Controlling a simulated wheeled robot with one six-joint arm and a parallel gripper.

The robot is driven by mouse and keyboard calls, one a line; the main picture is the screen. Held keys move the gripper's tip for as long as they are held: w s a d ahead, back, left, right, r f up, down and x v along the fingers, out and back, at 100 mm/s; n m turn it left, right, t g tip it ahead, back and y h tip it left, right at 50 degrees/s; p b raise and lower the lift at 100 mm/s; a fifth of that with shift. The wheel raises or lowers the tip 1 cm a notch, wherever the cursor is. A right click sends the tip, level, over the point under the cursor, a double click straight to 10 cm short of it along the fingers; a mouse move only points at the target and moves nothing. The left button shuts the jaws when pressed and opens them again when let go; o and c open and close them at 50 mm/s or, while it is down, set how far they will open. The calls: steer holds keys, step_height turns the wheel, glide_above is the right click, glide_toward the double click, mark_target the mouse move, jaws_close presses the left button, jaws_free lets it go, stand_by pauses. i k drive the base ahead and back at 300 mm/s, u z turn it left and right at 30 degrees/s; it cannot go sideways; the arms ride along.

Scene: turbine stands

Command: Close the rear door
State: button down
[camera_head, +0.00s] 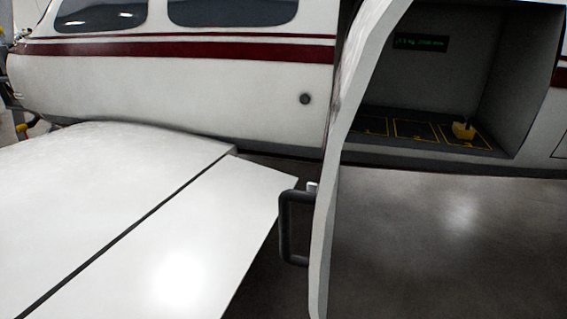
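The rear door (348,130) stands open, seen nearly edge-on as a tall curved white panel in the middle of the view. A dark handle (286,230) sticks out from its left side near the lower part. To the right of the door, the cargo opening (430,80) in the white aircraft is uncovered. Its grey floor has yellow-outlined squares, and a small yellow object (463,130) stands on one of them. My gripper is not in view.
A white wing (110,210) fills the lower left, its edge close to the handle. The white fuselage (200,85) with a dark red stripe runs behind it. The grey floor (440,240) right of the door is clear.

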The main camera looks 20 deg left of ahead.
mark_target(370, 24)
steer(key=i, duration=0.1)
steer(key=u, duration=0.8)
